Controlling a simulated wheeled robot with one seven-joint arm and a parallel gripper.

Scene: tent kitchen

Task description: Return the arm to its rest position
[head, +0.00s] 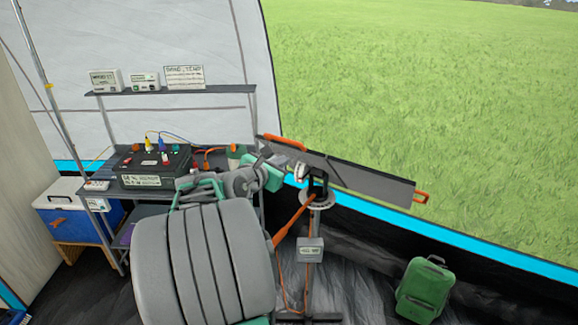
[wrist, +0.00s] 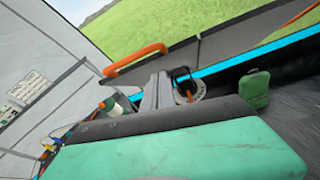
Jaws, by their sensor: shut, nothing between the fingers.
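My gripper (wrist: 158,84) shows in the wrist view as two grey fingers pressed together, with nothing between them. They point toward a dark flat panel (wrist: 225,38) with orange handles. In the head view my green and grey arm reaches over the right end of the table toward this panel (head: 360,182); its fingertips are hard to make out there. The panel is tilted and sits on a stand (head: 312,245) with a round dial plate. I cannot tell from these views whether the fingers touch the panel.
A metal table (head: 100,193) left of my arm carries a dark equipment box (head: 150,180) with cables. A shelf (head: 225,90) above holds small boxes. A blue cooler (head: 75,218) stands at the left. A green container (head: 425,288) is on the floor right; the tent opens onto grass.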

